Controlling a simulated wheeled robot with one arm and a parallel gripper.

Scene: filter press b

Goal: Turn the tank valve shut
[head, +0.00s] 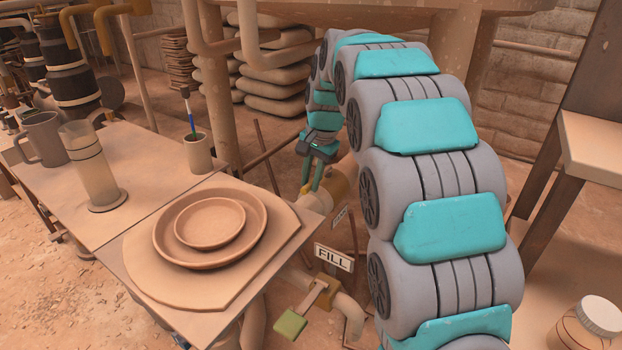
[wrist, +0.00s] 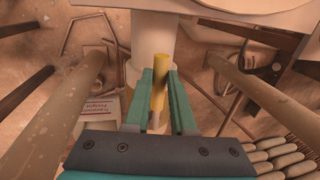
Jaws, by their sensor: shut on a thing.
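A yellow valve lever (wrist: 159,66) stands between my fingers in the wrist view, in front of a pale pipe (wrist: 151,33). My gripper (wrist: 158,90) is shut on this lever, with one teal finger on each side. In the head view my gripper (head: 311,178) reaches down beside the pipe (head: 316,201) under the tank, far behind the table. The lever is small there and mostly covered by my fingers. How far the valve is turned cannot be told.
A table with stacked round dishes (head: 210,222) stands at left. A FILL sign (head: 332,258) and a green-handled lever (head: 291,323) are low in front. Tank legs (wrist: 76,83) flank my gripper. A lidded jar (head: 590,328) is at lower right.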

